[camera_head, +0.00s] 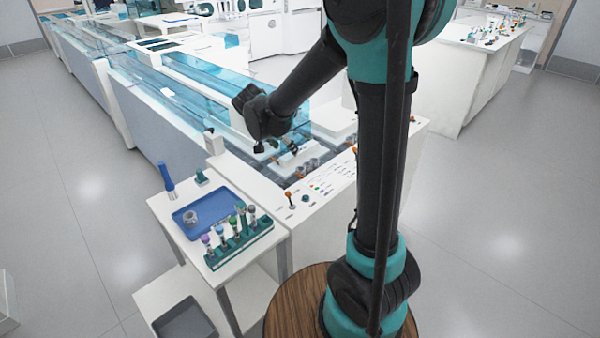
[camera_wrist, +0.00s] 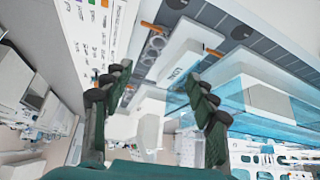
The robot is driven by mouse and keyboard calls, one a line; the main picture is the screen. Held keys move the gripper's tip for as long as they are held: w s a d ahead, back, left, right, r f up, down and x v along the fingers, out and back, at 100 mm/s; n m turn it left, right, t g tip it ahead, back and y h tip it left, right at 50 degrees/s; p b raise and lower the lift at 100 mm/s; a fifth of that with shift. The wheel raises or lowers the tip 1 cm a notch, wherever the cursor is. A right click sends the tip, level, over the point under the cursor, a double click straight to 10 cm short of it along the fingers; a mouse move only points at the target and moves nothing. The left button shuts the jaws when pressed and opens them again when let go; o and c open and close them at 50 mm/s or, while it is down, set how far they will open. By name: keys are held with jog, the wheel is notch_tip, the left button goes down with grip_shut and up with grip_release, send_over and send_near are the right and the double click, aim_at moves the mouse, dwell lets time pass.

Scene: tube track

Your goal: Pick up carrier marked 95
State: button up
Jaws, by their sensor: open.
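Several grey ring-shaped carriers stand on the dark track of the white bench; one such carrier (camera_wrist: 157,42) shows in the wrist view above and between my fingers. In the head view the carriers on the track (camera_head: 312,164) are small and partly crowded together. A single grey carrier (camera_head: 190,217) sits on the blue tray (camera_head: 222,202). No number can be read on any carrier, so I cannot tell which is marked 95. My gripper (camera_wrist: 160,88) is open and empty, its dark fingers apart. In the head view my gripper (camera_head: 275,149) hangs over the bench near the track.
A green rack (camera_head: 240,245) with several capped tubes and a blue upright tool (camera_head: 166,181) stand on the side table. Clear blue covers (camera_head: 187,90) run along the bench. Orange-topped pins edge the track.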

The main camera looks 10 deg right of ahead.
send_near(300, 167)
jog(key=shift+w+d+f, duration=0.1)
jog(key=shift+d+f, duration=0.15)
jog(key=shift+f, duration=0.25)
jog(key=shift+d+f, duration=0.3)
jog(key=shift+f, duration=0.25)
jog(key=shift+x, duration=2.8)
jog(key=shift+s, duration=0.25)
jog(key=shift+c, duration=0.4)
jog(key=c, duration=0.9)
